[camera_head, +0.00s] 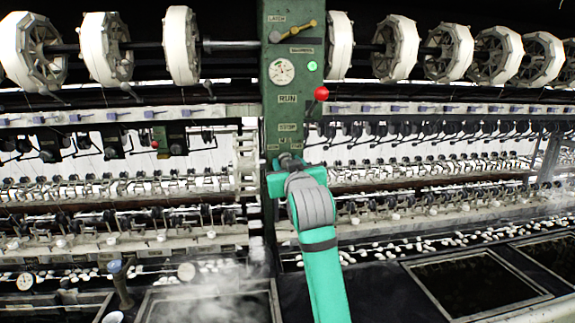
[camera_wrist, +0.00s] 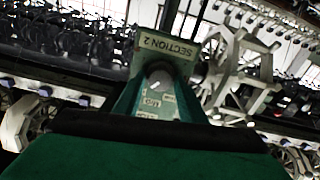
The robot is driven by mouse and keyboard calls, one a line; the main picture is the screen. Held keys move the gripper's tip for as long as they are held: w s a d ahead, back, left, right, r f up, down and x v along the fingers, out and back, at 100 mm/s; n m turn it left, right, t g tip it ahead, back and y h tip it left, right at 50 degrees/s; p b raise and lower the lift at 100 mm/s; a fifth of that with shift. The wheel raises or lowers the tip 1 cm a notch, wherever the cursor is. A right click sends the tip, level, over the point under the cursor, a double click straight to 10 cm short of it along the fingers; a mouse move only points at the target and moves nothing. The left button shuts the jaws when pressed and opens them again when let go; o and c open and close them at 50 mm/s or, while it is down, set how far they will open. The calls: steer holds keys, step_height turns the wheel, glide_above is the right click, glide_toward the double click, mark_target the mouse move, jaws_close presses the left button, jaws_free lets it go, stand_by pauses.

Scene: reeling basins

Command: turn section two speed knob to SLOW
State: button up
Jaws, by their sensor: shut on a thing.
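The section two speed knob (camera_wrist: 160,76) is a round, grey-faced knob in a dark surround on the green panel, under a plate reading SECTION 2 (camera_wrist: 168,46). Small pale plates sit just below it, too blurred to read surely. Its exact pointer direction is unclear. In the head view my gripper (camera_head: 288,161) is against the lower green column (camera_head: 272,135), below the STOP plate, and hides the knob. My gripper is shut on the knob.
A red ball lever (camera_head: 321,93), a white dial (camera_head: 282,72) and a brass latch handle (camera_head: 293,32) are higher on the column. White reels (camera_head: 182,45) line the top. Dark basins (camera_head: 470,282) lie below at the right, and steam rises at the lower left.

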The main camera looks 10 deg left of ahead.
steer(key=shift+s+a+f+n, duration=0.1)
steer(key=shift+n, duration=2.65)
steer(key=shift+w+a+f+n, duration=0.1)
steer(key=shift+n, duration=2.6)
steer(key=shift+s+a+f+n, duration=0.1)
steer(key=shift+n, duration=2.65)
steer(key=o, duration=0.8)
steer(key=shift+d, duration=0.15)
steer(key=shift+s, duration=0.1)
steer(key=v, duration=1)
steer(key=shift+s+d, duration=0.15)
steer(key=shift+s, duration=0.15)
